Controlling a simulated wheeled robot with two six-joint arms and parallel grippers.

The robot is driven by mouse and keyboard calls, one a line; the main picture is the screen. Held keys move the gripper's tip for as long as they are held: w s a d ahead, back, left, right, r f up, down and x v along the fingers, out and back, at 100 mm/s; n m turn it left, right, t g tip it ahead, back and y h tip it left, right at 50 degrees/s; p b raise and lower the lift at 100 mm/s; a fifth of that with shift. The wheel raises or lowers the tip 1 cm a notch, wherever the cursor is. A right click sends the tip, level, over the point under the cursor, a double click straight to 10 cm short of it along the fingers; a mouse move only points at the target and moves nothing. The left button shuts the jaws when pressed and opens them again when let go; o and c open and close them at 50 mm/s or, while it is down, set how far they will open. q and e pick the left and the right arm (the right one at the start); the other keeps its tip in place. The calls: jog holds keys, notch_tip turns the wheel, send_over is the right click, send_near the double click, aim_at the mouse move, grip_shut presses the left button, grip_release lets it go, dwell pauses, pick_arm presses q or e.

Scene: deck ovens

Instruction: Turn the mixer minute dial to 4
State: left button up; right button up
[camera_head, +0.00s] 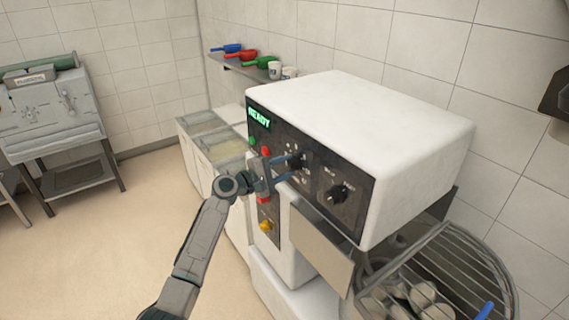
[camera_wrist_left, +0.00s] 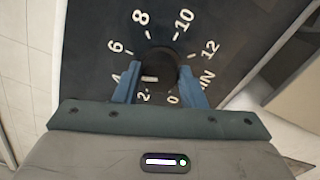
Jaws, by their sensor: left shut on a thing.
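The white mixer (camera_head: 375,125) has a dark front panel with two black dials. The minute dial (camera_head: 298,159) is the left one. In the left wrist view its black knob (camera_wrist_left: 158,62) is ringed by white numbers from 0 to 12 and the letters "MIN". My left gripper (camera_head: 288,170) is shut on this knob, with one blue finger on each side; the wrist view shows the fingers too (camera_wrist_left: 158,83). A small pale mark shows on the knob's lower left, on the side of 2 and 4. I cannot tell its exact setting. My right gripper is not in view.
A second dial (camera_head: 338,193) sits right of the minute dial. A green "READY" display (camera_head: 259,118), green and red buttons (camera_head: 265,152) and a yellow knob (camera_head: 266,226) are close by. A wire guard (camera_head: 465,262) covers the bowl below. The floor at left is clear.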

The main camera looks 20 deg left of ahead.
pick_arm(q)
jog(key=n+p, duration=0.2)
jog(key=n, duration=0.2)
jog(key=shift+r, duration=0.1)
jog(key=shift+n, duration=0.3)
dwell(0.4)
jog(key=o, duration=1)
jog(key=shift+a, duration=0.1)
jog(key=b+v, duration=0.3)
jog(key=v, duration=0.7)
jog(key=shift+s+a+b, duration=0.25)
jog(key=shift+b, duration=0.15)
